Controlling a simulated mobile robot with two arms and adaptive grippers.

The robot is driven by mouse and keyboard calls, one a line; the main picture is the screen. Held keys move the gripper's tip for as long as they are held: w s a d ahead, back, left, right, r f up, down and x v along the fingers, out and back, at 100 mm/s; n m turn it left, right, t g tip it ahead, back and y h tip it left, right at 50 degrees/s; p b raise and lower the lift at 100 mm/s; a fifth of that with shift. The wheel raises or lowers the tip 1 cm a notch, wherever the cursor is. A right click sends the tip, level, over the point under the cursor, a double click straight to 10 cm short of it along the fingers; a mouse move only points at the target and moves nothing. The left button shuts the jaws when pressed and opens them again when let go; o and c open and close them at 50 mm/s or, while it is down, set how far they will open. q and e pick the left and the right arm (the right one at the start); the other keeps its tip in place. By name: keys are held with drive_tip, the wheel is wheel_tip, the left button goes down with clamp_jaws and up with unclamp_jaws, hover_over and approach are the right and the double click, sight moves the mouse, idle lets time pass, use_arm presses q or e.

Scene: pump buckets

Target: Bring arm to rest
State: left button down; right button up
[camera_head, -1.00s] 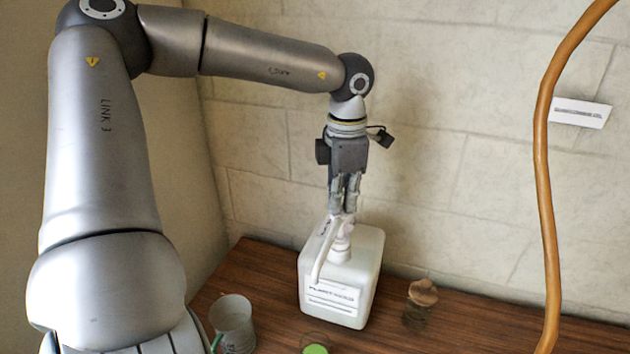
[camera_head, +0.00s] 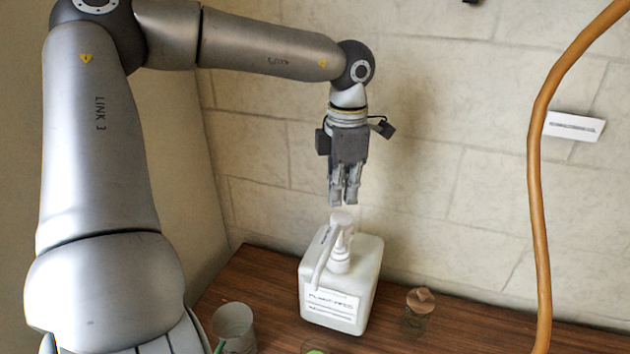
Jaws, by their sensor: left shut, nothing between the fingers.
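My left gripper (camera_head: 343,203) points straight down and is shut with nothing in it. It hangs just above the pump head (camera_head: 343,220) of a white pump bucket (camera_head: 342,287), with a small gap between fingertips and pump. The bucket stands upright on the wooden table and has a label on its front. Its spout points down toward the front left. My right gripper is not in view.
A pale cup (camera_head: 234,326) with something green at its edge stands left of the bucket. A small glass jar with a brown lid (camera_head: 420,299) stands right of it. A green-topped item is cut off at the bottom. An orange hose (camera_head: 536,180) hangs at right. A stone wall closes the back.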

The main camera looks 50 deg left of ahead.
use_arm(q)
drive_tip(key=shift+r+p, duration=0.55)
drive_tip(key=shift+r, duration=0.75)
